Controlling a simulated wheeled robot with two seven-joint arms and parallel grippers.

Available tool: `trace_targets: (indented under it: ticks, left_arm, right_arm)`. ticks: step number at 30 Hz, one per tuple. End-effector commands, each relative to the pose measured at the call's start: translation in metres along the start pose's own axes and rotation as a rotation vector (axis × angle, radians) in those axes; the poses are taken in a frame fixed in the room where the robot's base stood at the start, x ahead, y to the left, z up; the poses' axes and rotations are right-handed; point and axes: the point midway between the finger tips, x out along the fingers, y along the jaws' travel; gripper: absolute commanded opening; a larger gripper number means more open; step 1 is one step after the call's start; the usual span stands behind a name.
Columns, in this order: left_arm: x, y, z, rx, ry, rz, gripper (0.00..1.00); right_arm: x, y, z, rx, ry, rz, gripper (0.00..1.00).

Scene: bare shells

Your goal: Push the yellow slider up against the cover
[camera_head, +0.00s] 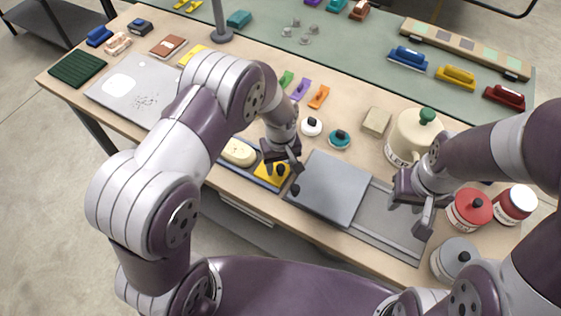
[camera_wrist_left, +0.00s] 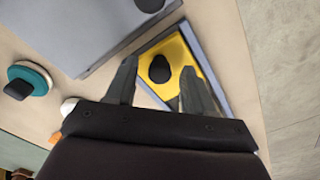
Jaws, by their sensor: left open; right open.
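The yellow slider (camera_head: 272,176) has a black knob and sits in a blue-grey-edged track; the left wrist view shows it (camera_wrist_left: 192,62) larger. The cover (camera_head: 331,187), a flat grey plate with a dark knob at its left edge, lies just right of the slider. Its edge shows at the upper left of the left wrist view (camera_wrist_left: 75,35). My left gripper (camera_wrist_left: 158,74) is open over the slider, its fingers appearing on either side of the black knob; contact cannot be told. My right gripper (camera_head: 411,212) is open and empty, right of the cover.
A cream oval block (camera_head: 238,152) lies in the track left of the slider. White (camera_head: 311,126) and teal (camera_head: 339,139) round knobs stand behind the cover. Canisters, including a red-lidded one (camera_head: 469,208), crowd the right end. A grey channel (camera_head: 385,222) extends right of the cover.

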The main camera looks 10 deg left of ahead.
Motion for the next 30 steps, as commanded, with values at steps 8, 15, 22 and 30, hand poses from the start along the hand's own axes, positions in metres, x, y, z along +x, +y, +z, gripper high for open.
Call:
trace_targets:
  ticks: [8, 15, 22, 30]
  left_arm:
    - [0.0, 0.0, 0.0, 0.0, 0.0, 0.0, 0.2]
    - [0.0, -0.001, -0.001, 0.0, 0.0, 0.0, 0.0]
    - [-0.001, -0.018, -0.019, -0.002, 0.0, 0.0, 0.0]
    - [-0.001, -0.018, -0.019, 0.0, 0.001, 0.0, 0.43]
  right_arm:
    - [0.0, 0.0, 0.0, 0.0, 0.0, 0.0, 0.43]
    - [0.0, 0.0, 0.0, 0.0, 0.0, 0.0, 0.43]
    - [0.0, 0.0, 0.0, 0.0, 0.0, 0.0, 0.43]
    - [0.0, 0.0, 0.0, 0.0, 0.0, 0.0, 0.43]
